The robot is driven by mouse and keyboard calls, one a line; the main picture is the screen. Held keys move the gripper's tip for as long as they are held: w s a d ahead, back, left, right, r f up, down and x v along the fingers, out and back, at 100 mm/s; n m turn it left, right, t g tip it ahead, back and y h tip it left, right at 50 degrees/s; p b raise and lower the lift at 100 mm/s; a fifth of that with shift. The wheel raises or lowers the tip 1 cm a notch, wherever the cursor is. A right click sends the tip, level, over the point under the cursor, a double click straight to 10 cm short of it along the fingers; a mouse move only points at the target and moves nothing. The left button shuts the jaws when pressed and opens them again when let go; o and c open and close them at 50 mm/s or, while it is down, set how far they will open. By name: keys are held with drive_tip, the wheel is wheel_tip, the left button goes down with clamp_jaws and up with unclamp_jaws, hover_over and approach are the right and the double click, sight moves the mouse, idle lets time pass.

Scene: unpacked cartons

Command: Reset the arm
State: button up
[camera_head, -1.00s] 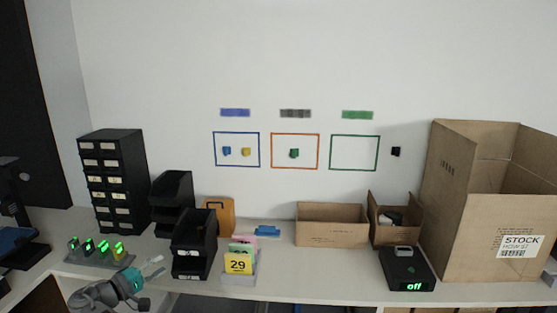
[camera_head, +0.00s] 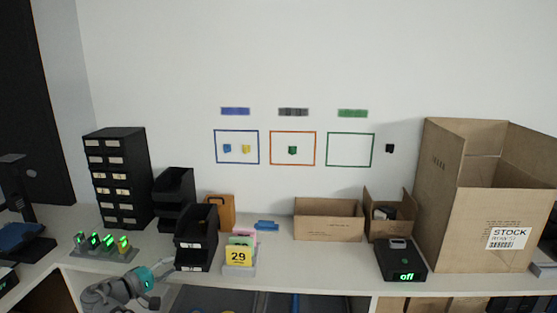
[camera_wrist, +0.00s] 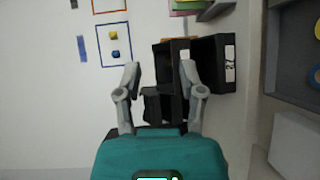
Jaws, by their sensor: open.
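My gripper (camera_head: 164,269) is at the lower left of the head view, in front of the black open bins, at the end of my grey arm with its teal wrist. In the wrist view my gripper (camera_wrist: 159,74) shows two grey fingers spread apart with nothing between them. The black bins (camera_wrist: 172,85) lie beyond the fingers there, and that view is turned on its side. The lower black bin (camera_head: 195,250) stands just right of my gripper in the head view. I cannot tell the exact gap between them.
A black drawer cabinet (camera_head: 117,180) and a rack with green lights (camera_head: 103,250) stand left. A card holder (camera_head: 240,266) is right of the bins. Small cartons (camera_head: 328,222), a black device reading "off" (camera_head: 402,262) and a large carton (camera_head: 490,215) stand further right.

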drive_tip(key=w+d+f+m+g+y+p, duration=0.1)
drive_tip(key=d+f+g, duration=0.2)
drive_tip(key=d, duration=0.7)
drive_tip(key=w+d+f+m+g+y, duration=0.1)
drive_tip(key=d+f+m+g, duration=0.15)
drive_tip(key=d, duration=0.65)
drive_tip(key=w+d+f+m+g+p, duration=0.1)
drive_tip(key=d+f+g, duration=0.2)
drive_tip(key=d, duration=0.7)
drive_tip(key=s+d+f+m+g+y+p, duration=0.1)
drive_tip(key=s+d+y, duration=0.3)
drive_tip(key=d, duration=0.5)
drive_tip(key=s+d+f+m+g+y+p, duration=0.1)
drive_tip(key=s+d+f+m+g+y, duration=0.2)
drive_tip(key=s+d, duration=0.4)
drive_tip(key=shift+s+d+m+g+y+p, duration=0.4)
drive_tip(key=shift+d+m+y, duration=0.45)
drive_tip(key=shift+d, duration=0.45)
drive_tip(key=shift+w, duration=0.1)
